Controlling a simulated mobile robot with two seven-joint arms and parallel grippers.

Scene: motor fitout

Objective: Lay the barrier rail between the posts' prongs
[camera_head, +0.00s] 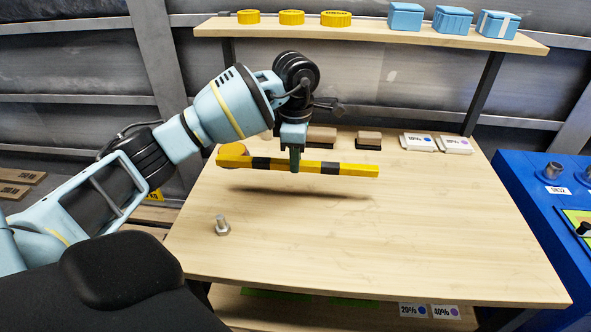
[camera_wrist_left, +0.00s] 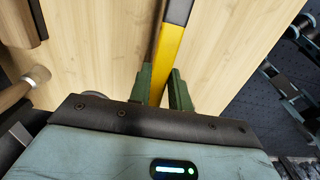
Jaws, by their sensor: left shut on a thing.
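The barrier rail (camera_head: 345,169) is a long yellow bar with black bands. My left gripper (camera_head: 295,165) is shut on it near its middle and holds it roughly level above the wooden table (camera_head: 400,240), with its shadow below. In the left wrist view the rail (camera_wrist_left: 172,55) runs between the two green fingers of the left gripper (camera_wrist_left: 160,88). I cannot make out any posts with prongs in the head view. My right gripper is not in view.
A small metal knob-like piece (camera_head: 222,226) stands on the table's left part. Brown blocks (camera_head: 369,140) and white labelled boxes (camera_head: 452,144) lie at the back. A shelf (camera_head: 370,31) spans above. A blue unit (camera_head: 540,215) stands right. The table's front and right are clear.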

